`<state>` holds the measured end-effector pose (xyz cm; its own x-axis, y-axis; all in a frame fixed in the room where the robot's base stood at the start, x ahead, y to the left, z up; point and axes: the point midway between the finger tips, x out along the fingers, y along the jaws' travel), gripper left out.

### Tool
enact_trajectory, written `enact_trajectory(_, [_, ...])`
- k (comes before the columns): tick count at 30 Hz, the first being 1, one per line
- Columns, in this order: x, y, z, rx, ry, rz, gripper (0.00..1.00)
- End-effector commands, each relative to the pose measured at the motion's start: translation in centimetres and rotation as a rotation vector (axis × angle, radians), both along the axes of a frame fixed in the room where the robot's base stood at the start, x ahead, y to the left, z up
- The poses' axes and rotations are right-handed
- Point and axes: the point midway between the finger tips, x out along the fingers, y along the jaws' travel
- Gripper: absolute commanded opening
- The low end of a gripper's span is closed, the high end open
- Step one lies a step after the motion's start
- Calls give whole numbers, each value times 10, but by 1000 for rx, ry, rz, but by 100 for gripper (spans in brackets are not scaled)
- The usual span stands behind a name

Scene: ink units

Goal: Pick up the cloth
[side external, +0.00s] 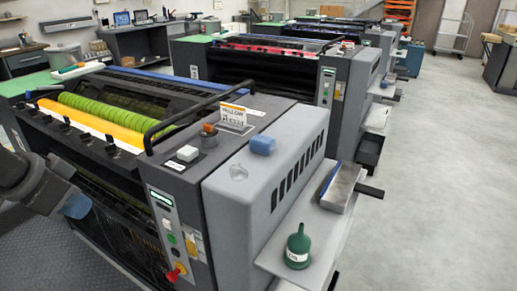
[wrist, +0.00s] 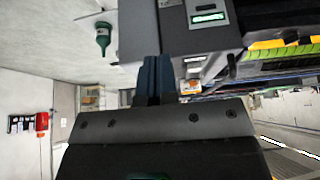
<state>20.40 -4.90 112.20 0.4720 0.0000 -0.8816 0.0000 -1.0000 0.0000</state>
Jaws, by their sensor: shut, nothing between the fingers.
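A small blue folded piece that looks like the cloth (side external: 263,145) lies on top of the grey rounded cover of the nearest press in the side external view. I cannot make it out in the wrist view. My gripper (side external: 78,207) is at the left edge of the side external view, in front of the press and well apart from the cloth. In the wrist view its blue fingers (wrist: 155,75) are together, with nothing seen between them.
The press (side external: 225,185) has a raised black handrail, a white label card (side external: 233,118) and a small white block (side external: 187,153). A green bottle (side external: 298,246) and a grey tray (side external: 343,188) are on its side shelf. Open floor (side external: 440,200) lies right.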

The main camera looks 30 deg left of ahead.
Motion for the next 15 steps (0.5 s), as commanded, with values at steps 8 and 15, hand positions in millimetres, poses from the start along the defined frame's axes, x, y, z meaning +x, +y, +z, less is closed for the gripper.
enact_trajectory(8, [0,0,0,0,0,0,0])
enact_trajectory(15, [0,0,0,0,0,0,6])
